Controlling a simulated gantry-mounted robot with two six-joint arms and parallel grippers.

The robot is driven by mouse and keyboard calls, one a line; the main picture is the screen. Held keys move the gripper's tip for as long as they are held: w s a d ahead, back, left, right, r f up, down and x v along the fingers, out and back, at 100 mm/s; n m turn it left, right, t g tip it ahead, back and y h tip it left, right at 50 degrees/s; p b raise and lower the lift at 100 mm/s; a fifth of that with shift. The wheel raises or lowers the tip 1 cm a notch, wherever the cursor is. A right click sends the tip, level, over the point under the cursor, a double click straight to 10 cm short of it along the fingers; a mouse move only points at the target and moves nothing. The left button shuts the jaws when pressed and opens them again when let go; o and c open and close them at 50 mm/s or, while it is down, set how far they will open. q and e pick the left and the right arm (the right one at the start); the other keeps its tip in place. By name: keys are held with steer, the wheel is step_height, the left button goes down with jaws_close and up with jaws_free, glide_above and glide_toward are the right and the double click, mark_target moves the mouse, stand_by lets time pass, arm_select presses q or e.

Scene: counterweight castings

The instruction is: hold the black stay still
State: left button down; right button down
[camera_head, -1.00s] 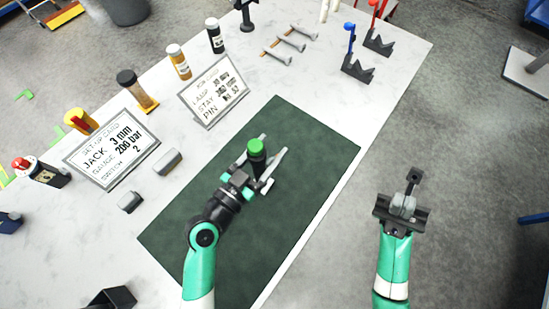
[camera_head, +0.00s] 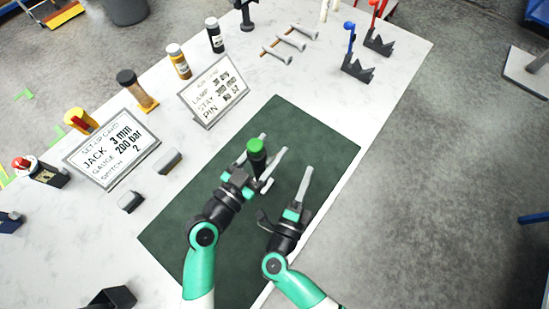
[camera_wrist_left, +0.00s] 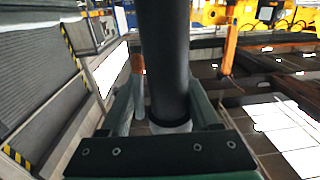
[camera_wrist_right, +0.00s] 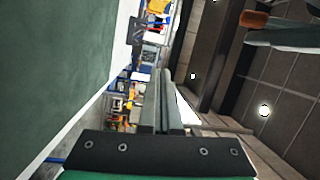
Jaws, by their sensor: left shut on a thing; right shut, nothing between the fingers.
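The black stay (camera_head: 257,164), a dark upright cylinder with a green top, stands over the dark green mat (camera_head: 200,220). My left gripper (camera_head: 273,146) is shut on it, with a finger on either side. In the left wrist view the black stay (camera_wrist_left: 164,50) fills the space between the fingers, and its ends are not both visible. My right gripper (camera_head: 307,170) is shut and empty over the mat's right side, to the right of the stay and apart from it. The right wrist view shows its fingers (camera_wrist_right: 162,95) together.
A set-up card (camera_head: 112,148) and a second card (camera_head: 214,92) stand left of the mat. Two grey blocks (camera_head: 168,161) lie near them. Several bottles (camera_head: 179,62) line the far left side. Dark stands with a blue lever (camera_head: 350,40) and a red lever (camera_head: 374,15) are at the far right.

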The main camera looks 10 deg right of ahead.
steer(key=s+a+n+y, duration=0.1)
steer(key=a+y, duration=0.1)
steer(key=a, duration=0.3)
steer(key=s+a+n+t+y, duration=0.1)
steer(key=s+a+y, duration=0.1)
steer(key=a, duration=0.3)
steer(key=s+a+f+n+t+y, duration=0.1)
steer(key=s+a+n+y, duration=0.1)
steer(key=a, duration=0.2)
steer(key=shift+s+a+f, duration=0.1)
steer(key=shift+s+a, duration=0.15)
steer(key=shift+a, duration=0.15)
steer(key=w+d+r, duration=0.4)
steer(key=w+r, duration=0.1)
steer(key=shift+w+d+r, duration=0.15)
steer(key=shift+d, duration=0.25)
steer(key=shift+w+d+r, duration=0.1)
stand_by(0.9)
steer(key=shift+w+d+r, duration=0.15)
